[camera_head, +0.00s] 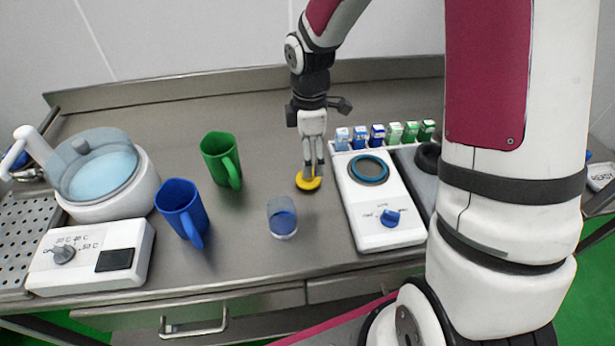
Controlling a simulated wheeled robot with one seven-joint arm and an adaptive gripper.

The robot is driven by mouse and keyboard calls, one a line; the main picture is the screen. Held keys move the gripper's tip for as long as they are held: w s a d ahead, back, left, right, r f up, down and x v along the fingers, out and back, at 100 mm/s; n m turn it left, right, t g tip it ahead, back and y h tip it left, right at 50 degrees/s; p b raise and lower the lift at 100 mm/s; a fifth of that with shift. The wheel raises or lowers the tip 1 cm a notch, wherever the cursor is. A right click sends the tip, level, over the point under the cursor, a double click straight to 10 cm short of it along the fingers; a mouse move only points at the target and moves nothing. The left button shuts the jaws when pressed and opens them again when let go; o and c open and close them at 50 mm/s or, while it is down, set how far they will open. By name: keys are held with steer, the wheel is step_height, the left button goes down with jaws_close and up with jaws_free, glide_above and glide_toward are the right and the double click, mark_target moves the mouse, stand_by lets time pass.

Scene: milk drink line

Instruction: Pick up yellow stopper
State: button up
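The yellow stopper (301,184) is a small round disc near the middle of the steel counter. My gripper (312,174) points straight down over it, and the fingertips reach the stopper's upper side. The fingers look close together, with a thin gap between them. They cover part of the stopper's top. I cannot tell whether they grip it, or whether the stopper rests on the counter or is just above it.
A clear cup with blue contents (282,219) stands in front of the stopper. A green mug (219,160) and a blue mug (181,207) stand to the left. A white device with a blue knob (378,190) is close on the right. Small cartons (377,135) line up behind it.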

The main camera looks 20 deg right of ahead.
mark_target(308, 184)
steer(key=shift+a+f, duration=0.15)
steer(key=shift+f, duration=3.15)
steer(key=c, duration=1)
